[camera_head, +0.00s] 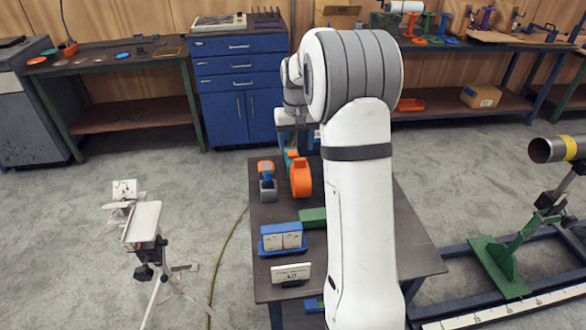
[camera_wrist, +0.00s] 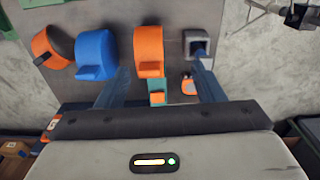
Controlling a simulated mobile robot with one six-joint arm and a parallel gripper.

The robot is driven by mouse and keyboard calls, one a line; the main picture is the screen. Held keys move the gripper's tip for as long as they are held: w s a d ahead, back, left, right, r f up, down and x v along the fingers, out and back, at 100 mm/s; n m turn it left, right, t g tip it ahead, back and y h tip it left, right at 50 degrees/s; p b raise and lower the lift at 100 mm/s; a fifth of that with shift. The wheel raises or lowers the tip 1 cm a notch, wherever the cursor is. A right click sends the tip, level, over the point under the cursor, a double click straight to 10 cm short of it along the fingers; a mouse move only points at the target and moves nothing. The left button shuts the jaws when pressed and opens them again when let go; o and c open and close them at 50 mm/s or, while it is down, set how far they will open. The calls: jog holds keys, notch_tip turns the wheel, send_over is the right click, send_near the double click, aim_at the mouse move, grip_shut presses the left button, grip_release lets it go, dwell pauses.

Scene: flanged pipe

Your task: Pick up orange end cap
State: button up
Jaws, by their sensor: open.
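The orange end cap (camera_head: 300,177) stands on the dark table just left of my arm in the head view. In the wrist view the orange cap (camera_wrist: 149,50) is near the top middle. My gripper (camera_wrist: 164,66) is open and empty, with one finger on each side of the orange cap in the picture; the height gap is hard to judge. A blue cap (camera_wrist: 95,55) is left of it, near the left finger. Another orange piece (camera_wrist: 52,47) with a dark part lies farther left. My arm hides much of the table in the head view.
An orange and grey tool (camera_head: 267,181) stands close left of the cap. A blue holder (camera_head: 282,240) with white boxes and a white sign (camera_head: 290,274) sit nearer on the table (camera_head: 420,262). A blue drawer cabinet (camera_head: 238,85) stands behind.

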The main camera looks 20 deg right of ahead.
aim_at(300, 159)
jog(key=w+d+f, duration=0.2)
jog(key=w, duration=0.1)
jog(key=w+d+f+p, duration=0.1)
jog(key=shift+w+f, duration=0.1)
jog(key=shift+w, duration=0.05)
notch_tip(300, 159, down, 8)
jog(key=shift+w+r+p, duration=0.1)
jog(key=shift+r+p, duration=0.15)
jog(key=shift+p, duration=0.85)
jog(key=shift+c, duration=0.5)
jog(key=c, duration=1)
